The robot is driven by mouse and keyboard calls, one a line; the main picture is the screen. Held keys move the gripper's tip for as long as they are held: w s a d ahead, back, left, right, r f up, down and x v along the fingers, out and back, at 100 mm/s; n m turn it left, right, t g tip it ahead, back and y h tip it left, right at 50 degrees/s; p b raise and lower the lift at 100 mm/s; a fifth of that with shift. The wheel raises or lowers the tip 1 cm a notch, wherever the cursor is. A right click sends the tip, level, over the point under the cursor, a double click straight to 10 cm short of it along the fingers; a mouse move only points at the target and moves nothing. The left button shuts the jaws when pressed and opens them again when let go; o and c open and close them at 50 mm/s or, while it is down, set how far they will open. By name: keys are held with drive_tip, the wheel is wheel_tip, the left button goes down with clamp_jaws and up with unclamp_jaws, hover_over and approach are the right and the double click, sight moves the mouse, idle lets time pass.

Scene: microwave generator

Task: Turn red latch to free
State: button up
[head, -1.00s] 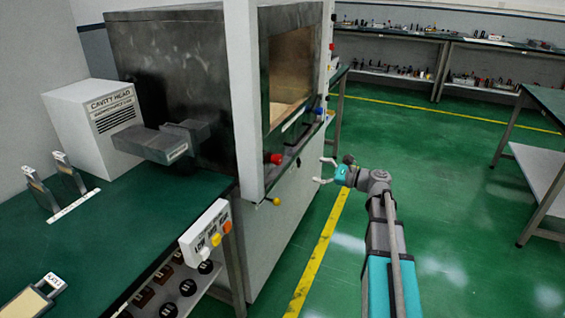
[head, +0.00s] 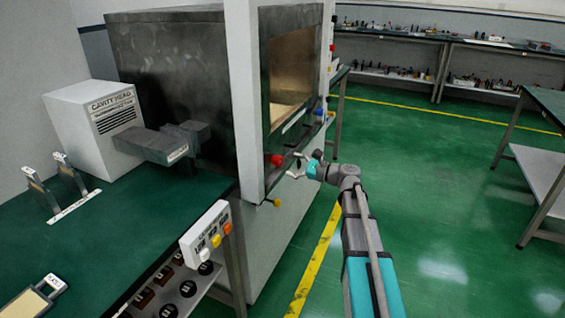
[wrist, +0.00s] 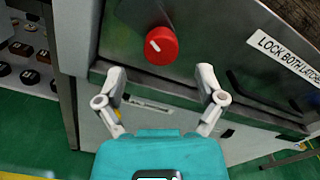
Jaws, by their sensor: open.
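The red latch (wrist: 161,46) is a round red knob with a white mark, on the grey metal front of the microwave cabinet. In the head view the red latch (head: 277,160) sits at the lower front edge of the cabinet, just left of my gripper (head: 294,164). In the wrist view my gripper (wrist: 160,88) is open, one finger to each side below the knob. The fingers look empty and do not appear to touch the knob. The white mark on the knob points up and to the left in the wrist view.
A "lock both latches" label (wrist: 285,55) is right of the knob. A yellow knob (head: 277,203) sits lower on the cabinet, and a blue knob (head: 318,112) farther along. A green bench (head: 120,230) stands at left.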

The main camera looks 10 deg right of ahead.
sight(281, 161)
drive_tip(key=shift+x, duration=2.2)
